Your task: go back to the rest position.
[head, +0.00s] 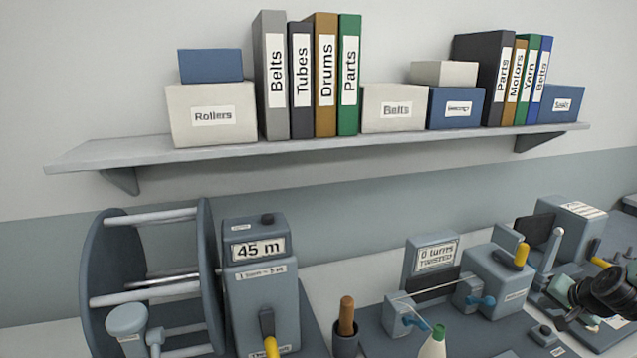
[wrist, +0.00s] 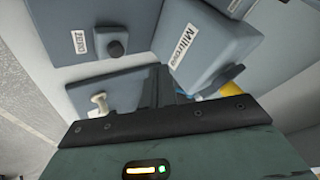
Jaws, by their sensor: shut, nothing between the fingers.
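My gripper (wrist: 165,76) shows in the wrist view with its dark fingers together and nothing between them. Its green body with a small lit strip fills the bottom of that view. In the head view, dark round parts at the lower right edge may belong to my arm, but the fingertips cannot be made out there.
A large reel (head: 205,275), a "45 m" counter (head: 257,300) and a "0 turns TWISTED" machine (head: 495,285) stand on the bench. A cup with a wooden handle (head: 346,318) and a green-tipped bottle (head: 433,345) stand between them. A shelf (head: 300,146) with binders and boxes hangs above.

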